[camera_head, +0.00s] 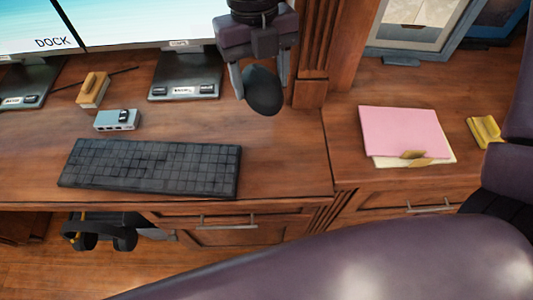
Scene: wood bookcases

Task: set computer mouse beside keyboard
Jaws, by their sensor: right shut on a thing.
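A black computer mouse (263,91) hangs between the fingers of my right gripper (260,82), which is shut on it. The gripper points down and shows at the top middle, right of the monitors. The mouse appears above the desk; its exact height is hard to tell. A dark keyboard (150,167) lies flat on the desk (285,165), below and left of the mouse in the picture. The two are apart. My left gripper is not in view.
Two monitor stands (186,72) stand at the back left. A small grey box (117,120) and a yellow-and-wood block (93,90) lie behind the keyboard. Pink papers (402,133) and a yellow item (484,131) lie right. Desk right of the keyboard is clear.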

